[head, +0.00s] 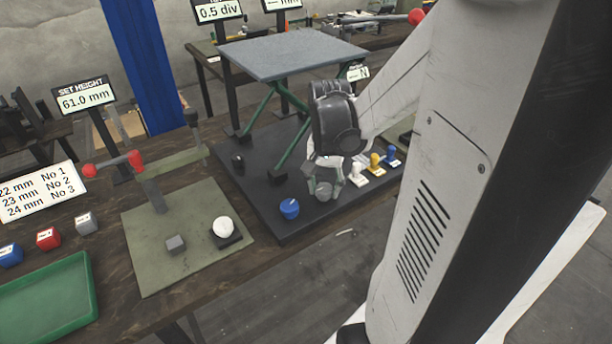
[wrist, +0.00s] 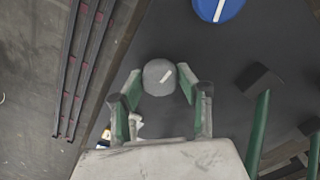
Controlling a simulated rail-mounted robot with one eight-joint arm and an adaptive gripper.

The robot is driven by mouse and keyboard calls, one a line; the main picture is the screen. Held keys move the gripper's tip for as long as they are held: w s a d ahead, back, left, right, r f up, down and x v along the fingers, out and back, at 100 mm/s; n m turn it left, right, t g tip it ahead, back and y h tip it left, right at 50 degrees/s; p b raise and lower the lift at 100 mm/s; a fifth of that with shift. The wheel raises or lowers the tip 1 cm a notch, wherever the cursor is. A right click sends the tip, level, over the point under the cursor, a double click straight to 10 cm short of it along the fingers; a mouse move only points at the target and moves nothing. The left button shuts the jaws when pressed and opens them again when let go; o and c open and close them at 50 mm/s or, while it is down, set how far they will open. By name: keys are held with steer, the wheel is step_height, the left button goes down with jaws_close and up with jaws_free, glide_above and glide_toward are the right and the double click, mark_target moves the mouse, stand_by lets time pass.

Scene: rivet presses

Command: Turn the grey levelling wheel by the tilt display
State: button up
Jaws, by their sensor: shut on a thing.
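In the head view my gripper (head: 324,186) is low over the front of the dark base plate (head: 262,190) and I cannot clearly tell the wheel from the fingers. A display (head: 217,11) at the back reads 0.5 div; its title is cut off.
A blue wheel (head: 289,208), also in the wrist view (wrist: 218,8), is near my gripper. A lift table (head: 290,52) on green legs rises behind. A lever press (head: 152,185) stands left.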

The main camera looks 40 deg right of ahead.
steer(key=shift+m, duration=0.5)
steer(key=o, duration=1.1)
steer(key=shift+o, duration=0.2)
